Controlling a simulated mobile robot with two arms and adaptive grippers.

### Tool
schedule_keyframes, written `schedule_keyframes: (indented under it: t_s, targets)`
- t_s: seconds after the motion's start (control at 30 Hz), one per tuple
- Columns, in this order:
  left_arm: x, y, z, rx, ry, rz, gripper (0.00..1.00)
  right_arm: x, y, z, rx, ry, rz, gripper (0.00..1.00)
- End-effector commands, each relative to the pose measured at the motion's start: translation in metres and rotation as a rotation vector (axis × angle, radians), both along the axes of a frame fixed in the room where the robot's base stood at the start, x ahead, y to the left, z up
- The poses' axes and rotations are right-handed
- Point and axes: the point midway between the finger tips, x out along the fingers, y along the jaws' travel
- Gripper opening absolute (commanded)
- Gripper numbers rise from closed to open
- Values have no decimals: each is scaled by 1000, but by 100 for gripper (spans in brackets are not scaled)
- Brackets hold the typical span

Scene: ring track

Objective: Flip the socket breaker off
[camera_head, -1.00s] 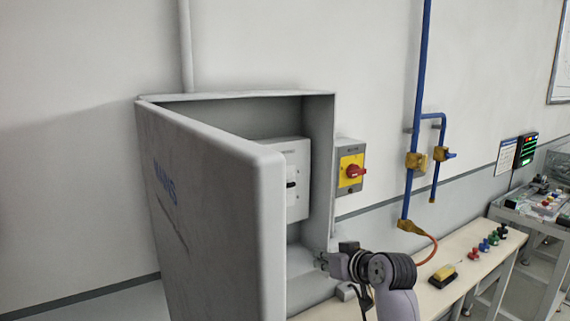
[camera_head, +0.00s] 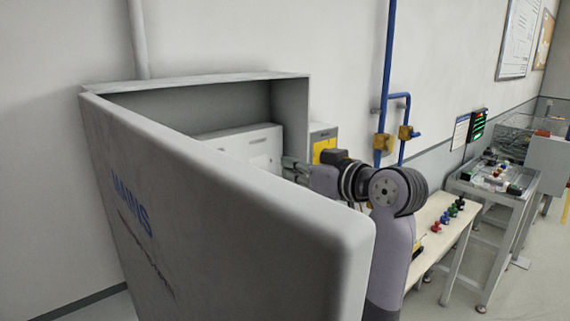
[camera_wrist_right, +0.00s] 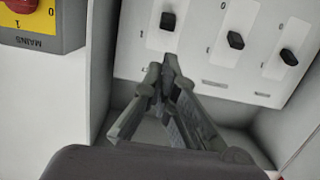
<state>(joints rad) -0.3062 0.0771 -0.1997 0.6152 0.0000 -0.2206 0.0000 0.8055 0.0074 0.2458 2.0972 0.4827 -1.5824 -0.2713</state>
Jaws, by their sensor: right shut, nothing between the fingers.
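The breaker panel (camera_head: 240,142) is a white unit inside the open grey cabinet, partly hidden by the door in the head view. In the right wrist view its white face (camera_wrist_right: 205,65) carries black switches: one left (camera_wrist_right: 168,20), one middle (camera_wrist_right: 236,40) and one right (camera_wrist_right: 288,55). Their labels are too small to read, so I cannot tell which is the socket breaker. My right gripper (camera_head: 287,163) reaches into the cabinet opening. In the wrist view its fingers (camera_wrist_right: 163,66) are shut and empty, below the left switch in the picture. Contact is not clear. My left gripper is out of view.
The open cabinet door (camera_head: 220,215), marked MAINS, fills the foreground left of my right arm. A yellow mains switch box (camera_head: 323,150) is beside the cabinet; its red knob (camera_wrist_right: 20,5) shows in the wrist view. A workbench (camera_head: 440,240) stands to the right.

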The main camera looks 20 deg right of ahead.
Motion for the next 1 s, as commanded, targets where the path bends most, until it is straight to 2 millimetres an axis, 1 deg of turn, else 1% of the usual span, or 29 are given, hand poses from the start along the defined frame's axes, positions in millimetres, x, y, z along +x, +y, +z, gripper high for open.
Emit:
schedule_keyframes:
  t_s: [0.03,0.2,0.3,0.43,0.6,1.0]
  targets:
    - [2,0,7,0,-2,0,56,8,4,1,2,6,2,0]
    - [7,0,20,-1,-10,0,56,38,15,-3,3,5,3,0]
    - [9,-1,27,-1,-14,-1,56,53,21,-6,2,5,3,0]
    - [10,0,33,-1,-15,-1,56,69,26,-9,1,4,2,0]
    - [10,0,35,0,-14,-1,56,78,29,-12,1,1,0,0]
    - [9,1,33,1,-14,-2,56,78,29,-14,0,-2,0,0]
